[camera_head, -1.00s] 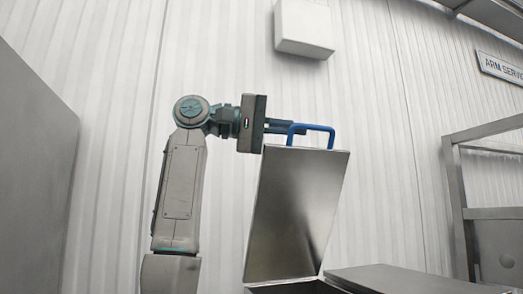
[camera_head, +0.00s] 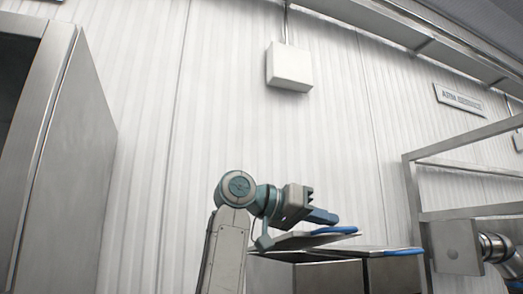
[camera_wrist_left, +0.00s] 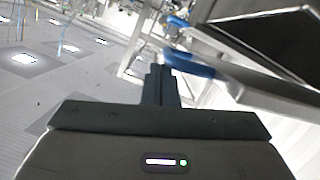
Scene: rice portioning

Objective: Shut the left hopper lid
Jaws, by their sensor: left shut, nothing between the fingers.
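The left hopper lid (camera_head: 300,240) is a thin metal panel with a blue handle (camera_head: 335,230). It is tilted down low over the left hopper (camera_head: 315,275), almost flat, with a narrow dark gap under it. My left gripper (camera_head: 322,216) is shut and empty, just above the lid near the handle. In the left wrist view, the shut fingers (camera_wrist_left: 160,75) are close beside the blue handle (camera_wrist_left: 190,62); I cannot tell whether they touch. The lid's edge (camera_wrist_left: 255,82) also shows there. My right gripper is not in view.
Another hopper lid (camera_head: 375,251) with a blue handle (camera_head: 398,252) lies flat to the right. A metal frame (camera_head: 412,200) stands further right. A tall steel cabinet (camera_head: 70,150) is at the left. A white box (camera_head: 289,66) hangs on the wall.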

